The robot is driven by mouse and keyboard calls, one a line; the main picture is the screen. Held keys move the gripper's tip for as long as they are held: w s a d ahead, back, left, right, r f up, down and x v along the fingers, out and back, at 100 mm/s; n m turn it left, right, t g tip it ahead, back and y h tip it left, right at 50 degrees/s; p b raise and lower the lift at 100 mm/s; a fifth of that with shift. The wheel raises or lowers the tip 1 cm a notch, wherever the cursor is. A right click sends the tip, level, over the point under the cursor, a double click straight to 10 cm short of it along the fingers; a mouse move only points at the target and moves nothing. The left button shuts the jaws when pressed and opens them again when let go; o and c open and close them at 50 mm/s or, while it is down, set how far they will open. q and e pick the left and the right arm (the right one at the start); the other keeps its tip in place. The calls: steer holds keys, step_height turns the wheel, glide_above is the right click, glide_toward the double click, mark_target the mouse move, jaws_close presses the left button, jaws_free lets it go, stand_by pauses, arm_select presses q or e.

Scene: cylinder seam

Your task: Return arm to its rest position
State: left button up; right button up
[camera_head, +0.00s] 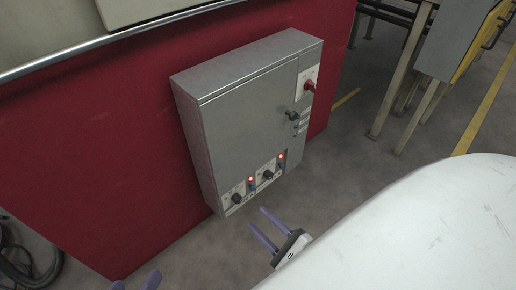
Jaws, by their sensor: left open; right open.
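My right gripper (257,217) is open and empty, with its two purple fingers apart and pointing up-left. It appears just below the lower edge of the grey metal control cabinet (243,115), with a visible gap in the picture. My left gripper (136,281) shows only as two purple fingertips at the bottom edge, left of centre. They are apart with nothing visible between them; the rest of it is out of frame. The cabinet has a red rotary switch (309,86) at upper right, black knobs, and two lit red lamps along its lower front.
A red panel (90,150) stands behind the cabinet, with a metal rail (130,35) along its top. Dark cables (20,262) lie at lower left. A metal frame (388,105) stands at upper right. Grey floor (365,165) is open right of the cabinet.

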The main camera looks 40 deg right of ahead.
arm_select(q)
steer(key=shift+s, duration=0.4)
arm_select(e)
steer(key=shift+s, duration=0.7)
